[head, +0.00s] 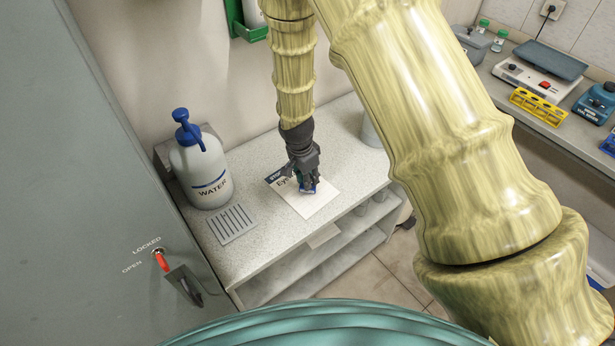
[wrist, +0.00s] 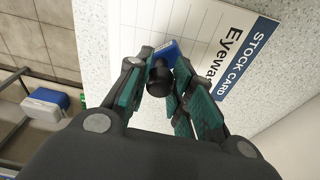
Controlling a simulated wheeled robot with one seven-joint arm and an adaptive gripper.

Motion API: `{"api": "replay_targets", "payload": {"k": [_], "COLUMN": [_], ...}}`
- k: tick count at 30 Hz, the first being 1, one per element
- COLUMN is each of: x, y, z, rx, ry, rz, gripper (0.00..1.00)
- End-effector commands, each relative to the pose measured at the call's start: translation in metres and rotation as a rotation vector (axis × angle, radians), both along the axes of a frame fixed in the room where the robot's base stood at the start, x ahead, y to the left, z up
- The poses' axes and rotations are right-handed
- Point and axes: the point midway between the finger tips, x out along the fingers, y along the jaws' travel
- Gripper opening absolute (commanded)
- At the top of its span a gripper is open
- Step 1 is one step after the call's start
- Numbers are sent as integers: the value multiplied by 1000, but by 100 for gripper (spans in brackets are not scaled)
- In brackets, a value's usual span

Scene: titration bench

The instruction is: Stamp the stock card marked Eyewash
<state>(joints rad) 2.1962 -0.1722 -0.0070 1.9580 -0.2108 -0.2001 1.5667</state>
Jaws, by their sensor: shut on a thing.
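The stock card (head: 318,203) is a white sheet lying on the speckled shelf top, with a dark blue header. In the wrist view the card (wrist: 205,22) reads "STOCK CARD" and "Eyewa", the rest being covered. My gripper (head: 307,182) points down over the card. In the wrist view my gripper (wrist: 160,82) is shut on a stamp with a black round knob (wrist: 159,80) and a blue body (wrist: 174,54). The stamp is over the card's ruled area, beside the printed name. I cannot tell whether its underside touches the card. No stamp mark shows on the visible paper.
A white water bottle (head: 200,170) with a blue pump stands left of the card, near a grey slotted drip tray (head: 232,224). A grey cabinet (head: 70,200) with a red-handled lock borders the left. A bench (head: 560,125) with a balance and yellow rack is at right.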

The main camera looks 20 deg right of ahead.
Motion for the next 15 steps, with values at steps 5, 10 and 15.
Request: {"api": "replay_targets", "payload": {"k": [5,10,15], "x": [0,0,0], "y": [0,0,0], "z": [-2,-4,-5], "rx": [0,0,0], "ry": [0,0,0], "rz": [0,0,0], "gripper": [8,8,8]}}
